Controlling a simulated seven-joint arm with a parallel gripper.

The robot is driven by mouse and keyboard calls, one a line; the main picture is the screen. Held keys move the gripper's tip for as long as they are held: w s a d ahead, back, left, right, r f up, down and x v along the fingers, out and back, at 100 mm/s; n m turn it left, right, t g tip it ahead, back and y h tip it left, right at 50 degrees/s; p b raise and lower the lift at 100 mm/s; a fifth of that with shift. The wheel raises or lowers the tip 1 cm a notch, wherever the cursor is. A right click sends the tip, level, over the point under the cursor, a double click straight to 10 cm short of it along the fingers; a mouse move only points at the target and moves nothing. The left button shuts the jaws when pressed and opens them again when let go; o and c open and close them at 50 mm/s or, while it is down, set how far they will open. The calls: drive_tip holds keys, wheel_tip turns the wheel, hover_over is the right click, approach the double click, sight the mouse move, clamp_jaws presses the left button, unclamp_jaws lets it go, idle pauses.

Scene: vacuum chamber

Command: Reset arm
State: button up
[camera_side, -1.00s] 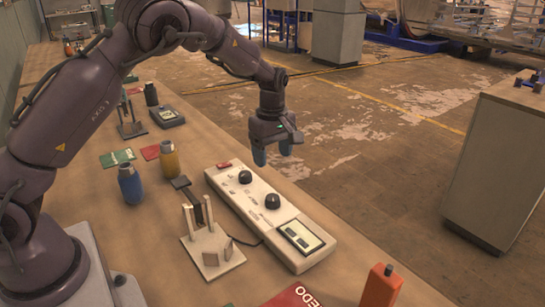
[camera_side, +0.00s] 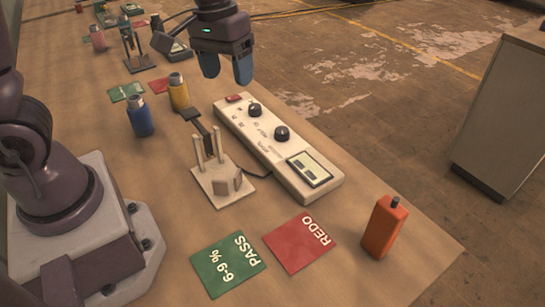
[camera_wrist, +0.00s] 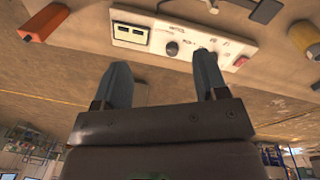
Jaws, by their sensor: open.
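My gripper (camera_side: 225,68) is open and empty, with its two blue-grey fingers apart. In the side view it hangs in the air above the far end of the white control box, near the top of the picture. In the wrist view the fingers of my gripper (camera_wrist: 162,85) point up towards the white control box (camera_wrist: 180,38), with nothing between them. The white control box (camera_side: 262,135) has two black knobs, a red button and a display. Most of my arm above the gripper is out of the side view.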

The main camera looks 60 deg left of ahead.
drive_tip(key=s+d+r+m+t+y, duration=0.1)
drive_tip(key=s+r+m+t, duration=0.3)
drive_tip(key=s+r, duration=0.4)
drive_tip(key=shift+s+d+m+t, duration=0.3)
drive_tip(key=shift+s+d+t, duration=0.15)
drive_tip(key=shift+s, duration=1.65)
